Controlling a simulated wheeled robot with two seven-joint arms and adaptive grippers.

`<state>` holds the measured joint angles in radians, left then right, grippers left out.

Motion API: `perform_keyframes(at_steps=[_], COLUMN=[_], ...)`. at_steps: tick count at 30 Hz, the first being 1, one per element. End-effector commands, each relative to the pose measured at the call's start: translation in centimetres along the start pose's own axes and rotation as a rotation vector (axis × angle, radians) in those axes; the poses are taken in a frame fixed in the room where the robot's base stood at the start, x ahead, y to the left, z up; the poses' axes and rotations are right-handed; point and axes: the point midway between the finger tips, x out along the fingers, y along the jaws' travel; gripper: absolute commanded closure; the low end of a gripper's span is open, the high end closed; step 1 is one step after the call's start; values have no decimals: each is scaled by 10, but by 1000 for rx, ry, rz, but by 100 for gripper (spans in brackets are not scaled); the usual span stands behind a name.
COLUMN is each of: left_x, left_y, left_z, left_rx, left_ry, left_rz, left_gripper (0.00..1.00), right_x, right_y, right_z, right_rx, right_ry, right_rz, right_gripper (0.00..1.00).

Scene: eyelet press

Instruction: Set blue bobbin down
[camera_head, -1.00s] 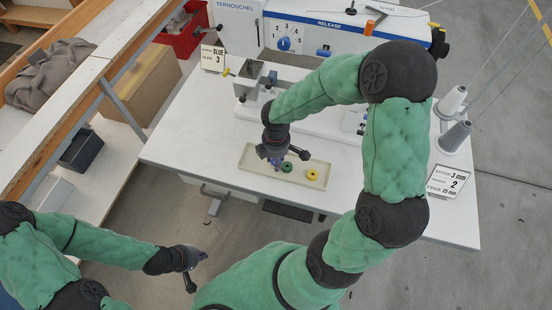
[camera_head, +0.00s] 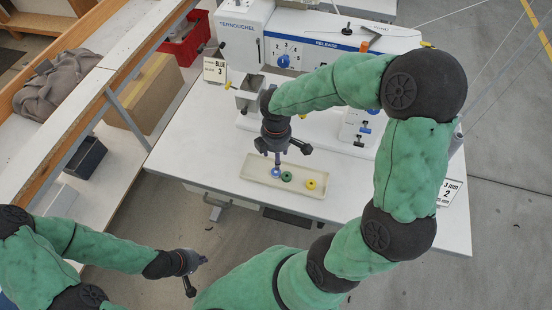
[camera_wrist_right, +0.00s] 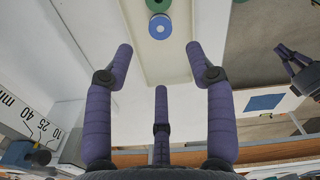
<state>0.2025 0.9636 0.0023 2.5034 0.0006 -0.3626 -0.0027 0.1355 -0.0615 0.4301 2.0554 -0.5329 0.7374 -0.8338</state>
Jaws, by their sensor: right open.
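The blue bobbin (camera_head: 276,172) lies in the left part of a shallow cream tray (camera_head: 254,163) on the white table. The right wrist view also shows the blue bobbin (camera_wrist_right: 160,27), touching or nearly touching the green bobbin. My right gripper (camera_head: 278,160) hovers above the blue bobbin. In the right wrist view its purple fingers (camera_wrist_right: 160,62) are spread and empty, with the bobbin beyond their tips. My left gripper (camera_head: 196,262) hangs at the lower left, away from the table.
A green bobbin (camera_head: 287,177) and a yellow bobbin (camera_head: 310,185) sit in the same tray. The eyelet press (camera_head: 330,42) stands behind it. A card reading BLUE 3 (camera_head: 215,70) stands at the table's left. Bare tabletop lies left of the tray.

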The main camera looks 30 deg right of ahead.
Motion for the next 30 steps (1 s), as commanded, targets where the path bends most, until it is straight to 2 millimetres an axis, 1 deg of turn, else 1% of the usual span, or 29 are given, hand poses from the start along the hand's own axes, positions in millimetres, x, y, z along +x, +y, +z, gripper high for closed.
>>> perform_keyframes(at_steps=[1, 3, 7, 30], left_x=[-5, -7, -9, -9], left_y=[2, 2, 3, 3], left_z=[0, 0, 0, 0], left_rx=[0, 0, 0, 0], left_ry=[0, 0, 0, 1], left_rz=[0, 0, 0, 0], left_gripper=[100, 100, 100, 100], right_x=[-10, -18, -26, -27], right_y=[0, 0, 0, 0], right_z=[0, 0, 0, 0], right_rx=[1, 2, 0, 1], right_ry=[2, 1, 1, 0], right_rz=[2, 2, 2, 0], right_gripper=[45, 45, 45, 45])
